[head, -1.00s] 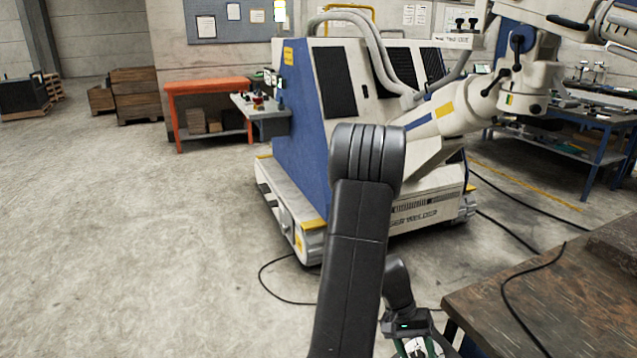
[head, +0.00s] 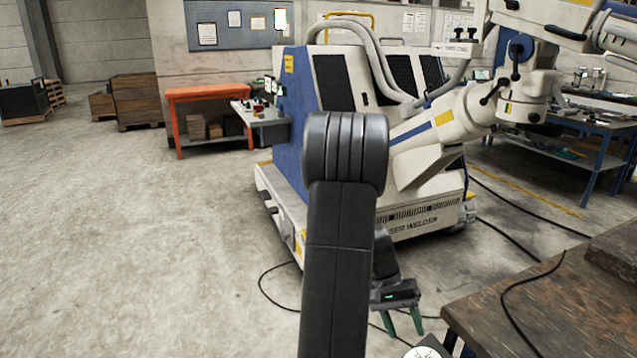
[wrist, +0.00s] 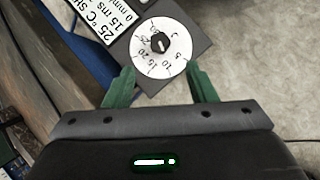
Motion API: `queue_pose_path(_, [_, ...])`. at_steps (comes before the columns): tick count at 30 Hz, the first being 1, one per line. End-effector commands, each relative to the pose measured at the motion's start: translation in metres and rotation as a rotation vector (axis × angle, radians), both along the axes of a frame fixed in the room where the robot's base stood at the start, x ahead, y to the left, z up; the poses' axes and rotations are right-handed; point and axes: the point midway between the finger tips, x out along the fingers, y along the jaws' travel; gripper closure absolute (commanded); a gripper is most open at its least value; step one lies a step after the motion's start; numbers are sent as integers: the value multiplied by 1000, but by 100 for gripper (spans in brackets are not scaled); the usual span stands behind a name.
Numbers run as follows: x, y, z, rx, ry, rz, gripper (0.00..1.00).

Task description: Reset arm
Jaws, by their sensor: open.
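The off-white jointed arm (head: 436,131) with a blue stripe reaches up and right from the laser welder (head: 340,90) to a head with black knobs. My gripper (head: 404,324) is open and empty, low in the head view, with green fingers pointing down. In the wrist view my gripper (wrist: 162,88) has its fingers apart, just below a white numbered dial (wrist: 146,62) with a black knob (wrist: 159,42). The knob lies a little beyond the fingertips. A round white disc (head: 428,351) at the head view's bottom edge may be the same dial.
A dark worktable (head: 540,310) with a cable stands at the lower right. An orange bench (head: 210,95) and wooden crates (head: 136,98) are at the back left. Cables lie on the floor. The left floor is clear. My arm hides part of the welder.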

Motion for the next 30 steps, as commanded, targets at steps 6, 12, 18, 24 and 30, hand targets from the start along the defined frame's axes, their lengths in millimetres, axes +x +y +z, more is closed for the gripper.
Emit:
queue_pose_path(6, [16, 16, 39, 2, -4, 2, 49])
queue_pose_path(12, [-3, -1, -6, 2, 5, -2, 49])
queue_pose_path(18, [-17, -16, -41, 1, 5, -3, 49])
queue_pose_path(24, [-31, -30, -76, 2, 7, -2, 49])
queue_pose_path(30, [-36, -36, -80, 28, -64, -103, 49])
